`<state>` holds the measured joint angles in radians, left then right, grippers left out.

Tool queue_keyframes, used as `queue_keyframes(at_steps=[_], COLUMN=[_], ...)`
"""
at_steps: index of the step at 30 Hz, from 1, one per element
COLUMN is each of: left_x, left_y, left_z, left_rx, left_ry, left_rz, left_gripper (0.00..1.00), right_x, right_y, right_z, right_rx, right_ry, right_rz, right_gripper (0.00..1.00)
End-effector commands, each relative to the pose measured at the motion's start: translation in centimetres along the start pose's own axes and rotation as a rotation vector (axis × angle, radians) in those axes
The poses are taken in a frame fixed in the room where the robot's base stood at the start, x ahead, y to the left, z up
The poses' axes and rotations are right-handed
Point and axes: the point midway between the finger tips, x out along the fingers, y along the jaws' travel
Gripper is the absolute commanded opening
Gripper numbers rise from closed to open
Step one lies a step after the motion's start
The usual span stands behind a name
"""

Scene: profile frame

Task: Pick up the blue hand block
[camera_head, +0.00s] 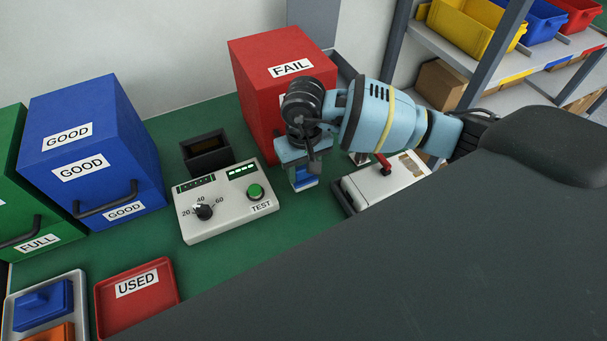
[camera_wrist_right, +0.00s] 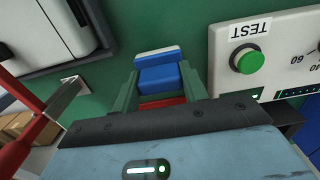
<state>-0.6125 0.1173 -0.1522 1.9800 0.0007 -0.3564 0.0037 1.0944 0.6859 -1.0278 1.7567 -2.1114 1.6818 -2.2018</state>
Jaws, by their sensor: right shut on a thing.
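My right gripper (camera_head: 301,177) comes in from the right and points down between the test box and the white device. It is shut on a blue block (camera_head: 306,184), whose blue and white end shows below the jaws. In the right wrist view the blue block (camera_wrist_right: 160,79) sits between the two green-looking fingers, with a white band along its far edge. Whether it touches the table I cannot tell. Another blue block (camera_head: 43,304) lies in a grey tray at the lower left. My left gripper is not in view.
The test box (camera_head: 228,204) with a green button stands left of the gripper. The red FAIL bin (camera_head: 255,90) is close behind. The white device (camera_head: 385,185) is to the right. A blue GOOD bin (camera_head: 110,130) and red USED tray (camera_head: 150,305) are at left.

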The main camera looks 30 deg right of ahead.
Motion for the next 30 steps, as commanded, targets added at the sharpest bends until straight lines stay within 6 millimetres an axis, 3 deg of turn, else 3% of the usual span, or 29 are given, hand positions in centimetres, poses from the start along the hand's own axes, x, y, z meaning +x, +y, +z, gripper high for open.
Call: queue_keyframes(at_steps=[6, 12, 23, 24, 27, 30], left_x=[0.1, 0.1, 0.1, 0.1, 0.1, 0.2], left_y=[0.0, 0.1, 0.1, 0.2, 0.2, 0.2], left_z=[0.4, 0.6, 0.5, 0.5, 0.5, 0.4], left_rx=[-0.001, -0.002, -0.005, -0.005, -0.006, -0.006], left_ry=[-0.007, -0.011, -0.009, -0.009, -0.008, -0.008], left_rz=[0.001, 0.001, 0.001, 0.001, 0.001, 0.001], left_gripper=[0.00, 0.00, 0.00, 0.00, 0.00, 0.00], right_x=[-4.3, -6.7, -7.4, -7.4, -7.4, -7.4], right_y=[0.0, 0.0, 0.0, 0.0, 0.0, 0.0], right_z=[-0.1, -0.1, 0.0, 0.0, 0.0, 0.0], right_rx=[0.000, 0.001, 0.002, 0.001, 0.001, 0.001], right_ry=[0.005, 0.002, 0.000, 0.000, 0.000, 0.000], right_rz=[-0.001, 0.000, 0.000, 0.000, 0.000, 0.000], right_gripper=[0.20, 0.20, 0.20, 0.39, 0.26, 0.25])
